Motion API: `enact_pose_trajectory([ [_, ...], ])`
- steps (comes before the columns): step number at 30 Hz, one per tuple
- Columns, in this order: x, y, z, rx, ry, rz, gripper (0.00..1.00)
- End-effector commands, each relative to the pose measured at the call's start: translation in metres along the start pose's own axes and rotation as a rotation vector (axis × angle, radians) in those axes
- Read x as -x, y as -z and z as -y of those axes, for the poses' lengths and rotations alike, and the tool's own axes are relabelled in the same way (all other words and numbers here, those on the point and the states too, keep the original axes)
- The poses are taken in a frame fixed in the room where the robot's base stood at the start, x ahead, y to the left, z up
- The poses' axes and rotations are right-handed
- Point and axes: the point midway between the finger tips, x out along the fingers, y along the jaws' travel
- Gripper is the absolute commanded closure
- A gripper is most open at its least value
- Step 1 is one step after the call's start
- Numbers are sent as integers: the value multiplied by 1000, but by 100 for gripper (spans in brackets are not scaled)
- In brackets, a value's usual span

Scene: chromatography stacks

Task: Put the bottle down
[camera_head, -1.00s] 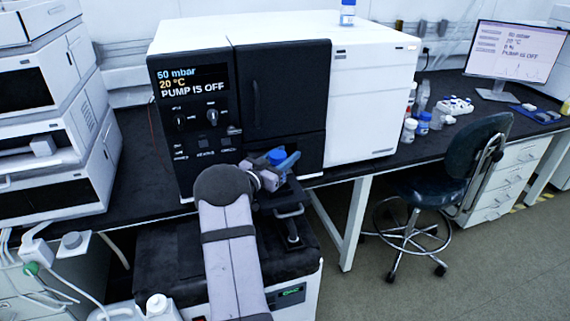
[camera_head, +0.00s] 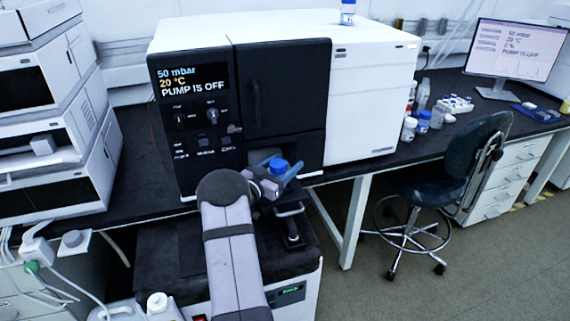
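A bottle with a blue cap (camera_head: 279,166) is at my gripper (camera_head: 283,175), in front of the lower opening of the chromatography instrument (camera_head: 372,95). The bottle's body is mostly hidden by the gripper and arm. The blue-grey fingers lie around or beside the bottle just below the cap; the view is too small to show whether they press on it. A dark platform (camera_head: 290,211) juts out just below the gripper. I cannot tell whether the bottle touches a surface beneath it.
Another blue-capped bottle (camera_head: 348,12) stands on top of the instrument. Several small bottles (camera_head: 410,128) stand on the bench to its right. A stool (camera_head: 465,165) and a monitor (camera_head: 517,52) are further right. Stacked white units (camera_head: 55,130) stand on the left.

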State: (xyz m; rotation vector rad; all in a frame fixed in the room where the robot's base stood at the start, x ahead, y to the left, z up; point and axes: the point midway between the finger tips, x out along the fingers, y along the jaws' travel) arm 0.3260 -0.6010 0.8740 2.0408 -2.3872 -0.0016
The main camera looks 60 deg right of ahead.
Motion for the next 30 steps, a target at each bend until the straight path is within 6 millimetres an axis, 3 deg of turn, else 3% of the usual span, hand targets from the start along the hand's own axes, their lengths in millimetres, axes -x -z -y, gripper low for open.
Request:
enact_pose_trajectory([
  [11,2,4,0,0,1,0,42],
  [17,27,3,1,1,2,1,42],
  [30,102,3,2,0,4,0,42],
])
